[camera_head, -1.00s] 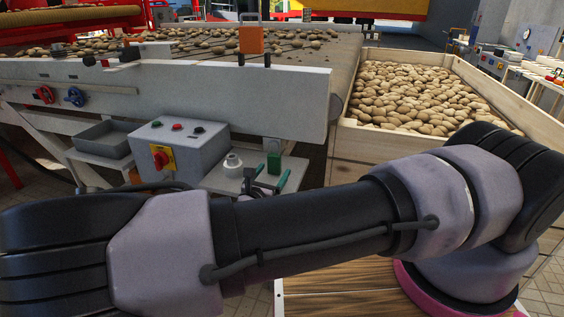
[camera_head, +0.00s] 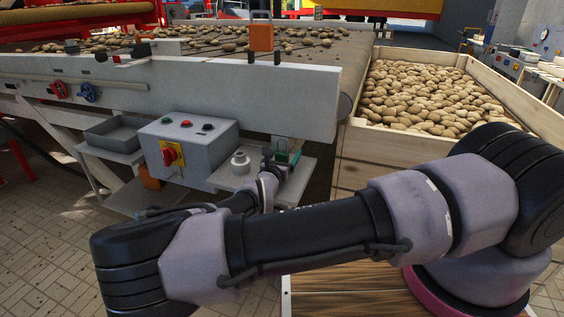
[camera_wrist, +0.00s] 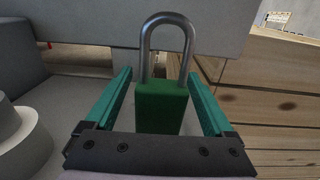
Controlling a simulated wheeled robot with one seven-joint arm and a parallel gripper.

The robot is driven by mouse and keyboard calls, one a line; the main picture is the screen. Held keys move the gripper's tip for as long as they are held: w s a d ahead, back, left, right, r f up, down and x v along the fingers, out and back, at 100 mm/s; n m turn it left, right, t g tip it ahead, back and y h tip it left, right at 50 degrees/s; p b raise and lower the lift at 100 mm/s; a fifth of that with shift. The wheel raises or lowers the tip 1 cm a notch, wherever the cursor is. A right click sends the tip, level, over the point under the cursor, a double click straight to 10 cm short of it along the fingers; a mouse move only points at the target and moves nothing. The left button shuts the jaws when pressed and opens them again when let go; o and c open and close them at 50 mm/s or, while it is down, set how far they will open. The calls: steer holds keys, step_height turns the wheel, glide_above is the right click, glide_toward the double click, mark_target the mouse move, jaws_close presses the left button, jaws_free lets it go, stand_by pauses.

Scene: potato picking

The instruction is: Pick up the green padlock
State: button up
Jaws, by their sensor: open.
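The green padlock (camera_wrist: 161,107) stands upright in the wrist view, its grey metal shackle pointing up. My gripper (camera_wrist: 162,95) is open, with one teal finger on each side of the padlock body. Small gaps show between the fingers and the padlock, and the dark palm bar hides its lower edge. In the head view the padlock (camera_head: 281,146) is small on the grey shelf (camera_head: 303,176) beside the control box, partly covered by my gripper (camera_head: 280,160).
A grey control box (camera_head: 187,150) with a red knob stands left of the shelf. A light round knob-like part (camera_head: 240,163) is close to my gripper's left. The white conveyor side (camera_head: 230,98) rises behind. A wooden potato crate (camera_head: 500,78) stands to the right.

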steer(key=shift+w, duration=0.1)
steer(key=shift+c, duration=0.3)
jaws_close()
steer(key=shift+r, duration=0.1)
